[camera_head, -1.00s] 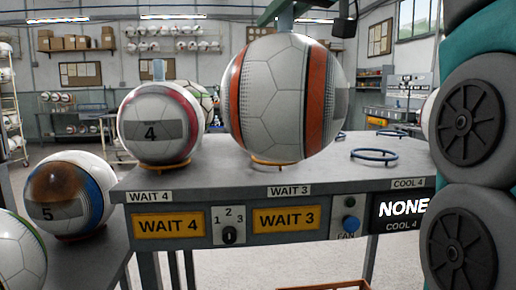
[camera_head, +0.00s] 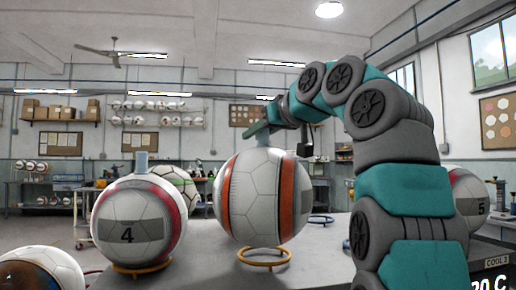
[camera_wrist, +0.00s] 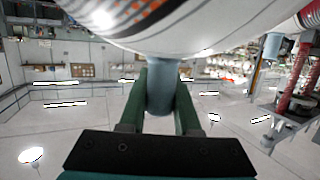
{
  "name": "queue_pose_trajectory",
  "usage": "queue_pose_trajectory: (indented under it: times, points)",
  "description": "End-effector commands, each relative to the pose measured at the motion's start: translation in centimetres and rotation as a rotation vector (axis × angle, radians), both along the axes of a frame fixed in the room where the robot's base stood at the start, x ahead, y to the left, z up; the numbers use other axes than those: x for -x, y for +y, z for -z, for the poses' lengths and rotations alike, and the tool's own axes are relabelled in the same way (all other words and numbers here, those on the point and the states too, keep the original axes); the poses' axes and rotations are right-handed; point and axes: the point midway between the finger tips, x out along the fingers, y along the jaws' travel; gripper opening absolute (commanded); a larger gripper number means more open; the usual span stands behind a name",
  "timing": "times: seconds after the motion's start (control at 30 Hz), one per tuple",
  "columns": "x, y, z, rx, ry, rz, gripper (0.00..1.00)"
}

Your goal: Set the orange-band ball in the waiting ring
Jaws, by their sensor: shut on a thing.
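The white ball with orange bands (camera_head: 266,198) hangs over the bench near an orange ring (camera_head: 264,257). My gripper (camera_head: 262,135) is above the ball.
Ball 4 (camera_head: 139,222), with a pink band, sits in another orange ring (camera_head: 141,268) just left. A blue ring (camera_head: 320,219) lies empty behind on the bench. A brown-marked ball (camera_head: 40,272) is at lower left.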

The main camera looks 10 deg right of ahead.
Motion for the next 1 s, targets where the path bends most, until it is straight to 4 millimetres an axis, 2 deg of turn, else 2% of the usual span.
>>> queue_pose_trajectory:
  times: [0.03,0.1,0.3,0.47,0.73,1.0]
  points:
    - [-1.1,-0.3,-0.2,0.0,0.003,0.001,0.0]
    - [-2.2,-0.6,0.0,-0.001,0.003,0.0,0.0]
    - [-4.4,-1.1,0.3,0.001,0.002,0.0,0.0]
    - [-4.7,-1.2,0.8,0.001,0.0,0.0,0.0]
    - [-4.6,-1.2,3.6,-0.002,0.001,0.0,0.0]
    - [-4.6,-1.1,3.9,0.0,-0.002,0.0,0.0]
